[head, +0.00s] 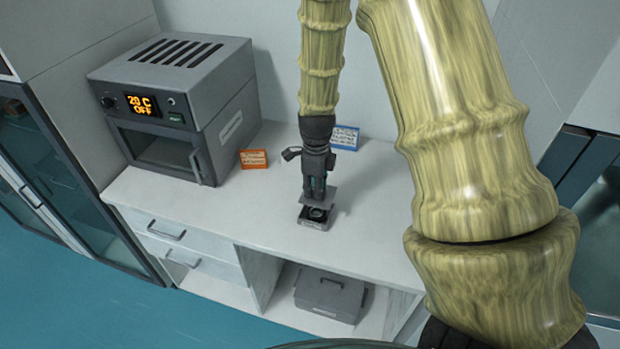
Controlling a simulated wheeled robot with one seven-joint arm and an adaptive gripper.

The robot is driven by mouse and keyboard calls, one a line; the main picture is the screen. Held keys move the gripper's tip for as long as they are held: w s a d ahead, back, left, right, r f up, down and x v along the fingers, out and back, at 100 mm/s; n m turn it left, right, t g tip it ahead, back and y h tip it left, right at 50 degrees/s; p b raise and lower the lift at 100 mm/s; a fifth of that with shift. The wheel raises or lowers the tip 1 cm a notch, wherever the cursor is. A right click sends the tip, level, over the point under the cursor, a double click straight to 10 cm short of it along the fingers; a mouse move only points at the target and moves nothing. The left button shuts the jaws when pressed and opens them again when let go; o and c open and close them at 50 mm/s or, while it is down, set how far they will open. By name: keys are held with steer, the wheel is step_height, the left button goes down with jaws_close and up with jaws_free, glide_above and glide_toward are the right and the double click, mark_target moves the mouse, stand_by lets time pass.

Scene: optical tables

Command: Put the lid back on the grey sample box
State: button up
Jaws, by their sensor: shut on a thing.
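The small grey sample box (313,224) stands open on the white bench top, with a dark round shape inside it. The flat grey lid (319,200) is just above the box and slightly toward its back. A gap shows between lid and box, and the box's inside is visible below the lid's front edge. My gripper (317,190) points down and is shut on the lid from above. The exact grip on the lid is too small to make out.
A grey oven (172,100) reading "20 C OFF" stands at the left of the bench (240,205). An orange card (253,159) and a blue card (345,137) stand behind the box. A grey case (329,296) sits on the shelf below. Bench around the box is clear.

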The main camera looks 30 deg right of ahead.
steer(key=shift+f+b, duration=2)
steer(key=shift+f, duration=1.15)
steer(key=shift+a+p, duration=0.15)
steer(key=shift+p, duration=0.15)
steer(key=shift+f+p, duration=0.15)
steer(key=shift+p, duration=0.35)
stand_by(1.0)
steer(key=o, duration=1.6)
